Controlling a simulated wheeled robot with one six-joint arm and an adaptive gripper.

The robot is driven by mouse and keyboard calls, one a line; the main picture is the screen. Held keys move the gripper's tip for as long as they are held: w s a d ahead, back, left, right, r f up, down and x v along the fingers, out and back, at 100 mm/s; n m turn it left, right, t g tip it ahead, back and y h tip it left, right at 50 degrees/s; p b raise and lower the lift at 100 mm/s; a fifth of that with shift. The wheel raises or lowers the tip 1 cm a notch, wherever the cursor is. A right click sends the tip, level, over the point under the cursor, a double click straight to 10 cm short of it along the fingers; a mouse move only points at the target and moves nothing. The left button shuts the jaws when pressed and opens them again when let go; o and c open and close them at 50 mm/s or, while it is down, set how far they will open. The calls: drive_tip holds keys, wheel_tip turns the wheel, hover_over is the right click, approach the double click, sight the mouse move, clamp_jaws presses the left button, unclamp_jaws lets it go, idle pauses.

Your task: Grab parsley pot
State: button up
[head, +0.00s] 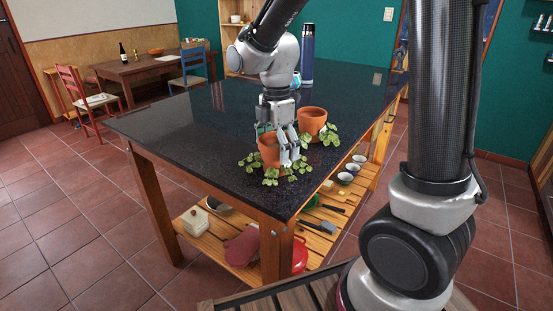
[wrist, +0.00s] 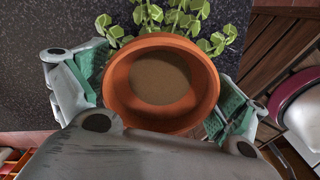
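A terracotta pot (head: 268,152) stands near the front corner of the dark table, with green leaves (head: 272,176) spread around its foot. A second terracotta pot (head: 312,119) with similar leaves stands just behind and to the right. I cannot tell from looks which one is parsley. My gripper (head: 284,145) points down over the front pot. In the wrist view, the pot (wrist: 160,113) lies between the two fingers (wrist: 160,95), which are spread wide on either side of its rim. The fingers look very close to the rim; firm contact is not clear.
A tall blue bottle (head: 307,55) stands farther back on the dark table (head: 190,125). The tabletop left of the pots is clear. A slatted lower shelf (head: 205,232) holds bowls, utensils and a mitt. A dining table (head: 145,68) and chairs stand at the back left.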

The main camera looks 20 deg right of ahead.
drive_tip(key=c, duration=1.3)
